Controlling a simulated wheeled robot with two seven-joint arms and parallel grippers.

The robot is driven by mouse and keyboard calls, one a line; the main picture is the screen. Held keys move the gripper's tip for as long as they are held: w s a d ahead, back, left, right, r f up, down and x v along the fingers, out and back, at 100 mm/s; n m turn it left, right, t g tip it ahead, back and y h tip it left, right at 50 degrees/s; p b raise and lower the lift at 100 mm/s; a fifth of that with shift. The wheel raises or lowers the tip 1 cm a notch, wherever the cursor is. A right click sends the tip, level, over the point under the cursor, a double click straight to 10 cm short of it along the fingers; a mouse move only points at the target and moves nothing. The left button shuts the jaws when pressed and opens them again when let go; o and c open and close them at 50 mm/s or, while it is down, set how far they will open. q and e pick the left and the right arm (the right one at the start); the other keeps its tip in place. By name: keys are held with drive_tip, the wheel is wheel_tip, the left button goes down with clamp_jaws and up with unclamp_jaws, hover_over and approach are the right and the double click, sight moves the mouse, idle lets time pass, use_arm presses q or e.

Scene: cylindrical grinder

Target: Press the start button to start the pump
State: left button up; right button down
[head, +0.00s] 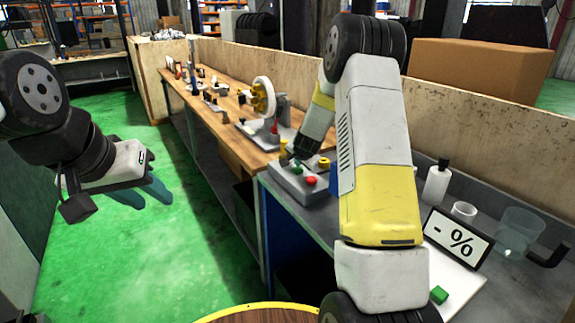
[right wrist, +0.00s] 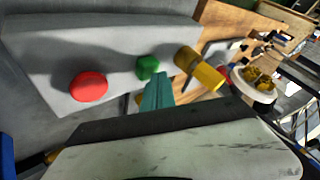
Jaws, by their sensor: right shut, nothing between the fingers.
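A grey control box (head: 283,181) stands on the near end of the bench, with a red button (head: 311,180), a green button (head: 298,170) and a yellow knob (head: 323,163). In the right wrist view, the red button (right wrist: 89,86) is left, the green button (right wrist: 148,67) is in the middle and the yellow knob (right wrist: 200,70) is right. My right gripper (right wrist: 158,92) is shut and empty, its teal fingertips right beside the green button; I cannot tell whether they touch it. My left gripper (head: 143,192) hangs over the green floor, empty, its two fingers apart.
A wheel-like device (head: 263,98) stands on the wooden bench behind the box. The floor at left is clear.

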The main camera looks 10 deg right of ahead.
sight(298, 169)
drive_tip(key=shift+f, duration=0.45)
drive_tip(key=shift+r, duration=0.1)
idle(0.4)
drive_tip(key=shift+r, duration=0.95)
drive_tip(key=shift+r, duration=2.5)
